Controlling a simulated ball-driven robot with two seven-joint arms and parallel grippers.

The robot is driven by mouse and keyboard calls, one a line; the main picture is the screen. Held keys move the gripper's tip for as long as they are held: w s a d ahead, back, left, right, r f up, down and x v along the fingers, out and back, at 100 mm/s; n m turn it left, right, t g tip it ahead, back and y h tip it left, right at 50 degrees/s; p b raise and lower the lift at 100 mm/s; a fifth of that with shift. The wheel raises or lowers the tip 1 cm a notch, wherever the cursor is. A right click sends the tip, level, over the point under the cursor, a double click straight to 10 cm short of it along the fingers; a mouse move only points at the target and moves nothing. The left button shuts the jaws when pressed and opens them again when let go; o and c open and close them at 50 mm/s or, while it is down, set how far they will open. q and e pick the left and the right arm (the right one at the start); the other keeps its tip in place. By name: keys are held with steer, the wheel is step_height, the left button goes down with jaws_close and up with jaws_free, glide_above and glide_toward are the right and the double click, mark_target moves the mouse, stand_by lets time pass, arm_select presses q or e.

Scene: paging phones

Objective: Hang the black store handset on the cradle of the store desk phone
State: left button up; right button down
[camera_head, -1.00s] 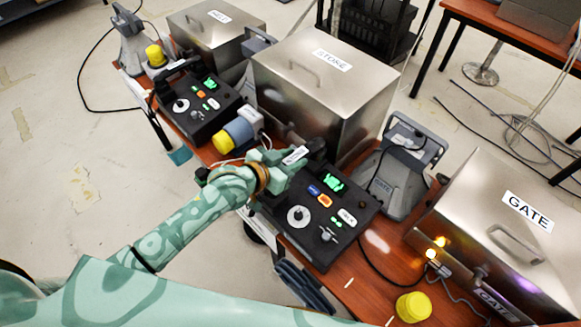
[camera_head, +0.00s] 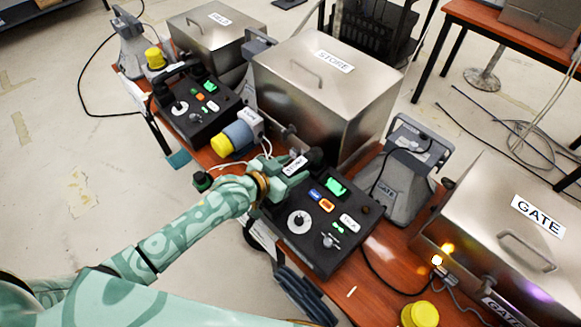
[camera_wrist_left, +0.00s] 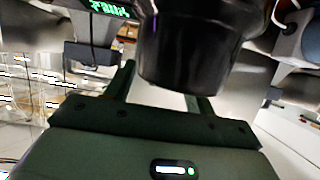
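The black store handset (camera_head: 314,157), with a white STORE label on its grip, is held by my left gripper (camera_head: 282,171) over the back left edge of the store desk phone (camera_head: 322,240). In the left wrist view one round black end of the handset (camera_wrist_left: 190,50) fills the middle, beyond my left gripper's palm. The fingers reach up behind it, so their contact with the grip is partly hidden. The handset and gripper cover the cradle; I cannot tell whether the handset touches it. My right gripper is not in view.
The steel STORE box (camera_head: 325,90) stands close behind the handset. A grey-blue cylinder with a yellow end (camera_head: 237,136) lies left of my gripper. Another desk phone with its handset (camera_head: 197,108) is farther left. The GATE box (camera_head: 500,230) and a yellow cap (camera_head: 420,314) are at right.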

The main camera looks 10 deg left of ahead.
arm_select(q)
steer(key=shift+r, duration=0.25)
steer(key=p+v, duration=0.3)
steer(key=v, duration=0.9)
steer(key=s+a+f+n+g+y, duration=0.1)
steer(key=s+a+f+y, duration=0.15)
steer(key=f, duration=0.55)
steer(key=s+a+f+n+g+y, duration=0.1)
steer(key=s+a+f, duration=0.3)
steer(key=f, duration=0.3)
steer(key=s+a+f+n+g+y, duration=0.1)
steer(key=s+a+f+g+y, duration=0.2)
steer(key=f, duration=0.5)
steer(key=s+f+g, duration=0.1)
steer(key=s+f, duration=0.4)
steer(key=s, duration=0.4)
steer(key=s+f+g, duration=0.2)
steer(key=s+f, duration=0.3)
steer(key=s, duration=0.5)
steer(key=s+f+g+b, duration=0.1)
steer(key=s+f, duration=0.4)
steer(key=s, duration=0.5)
steer(key=shift+d+g+y, duration=0.3)
steer(key=shift+g+y, duration=0.15)
steer(key=shift+g, duration=0.25)
steer(key=shift+s, duration=0.2)
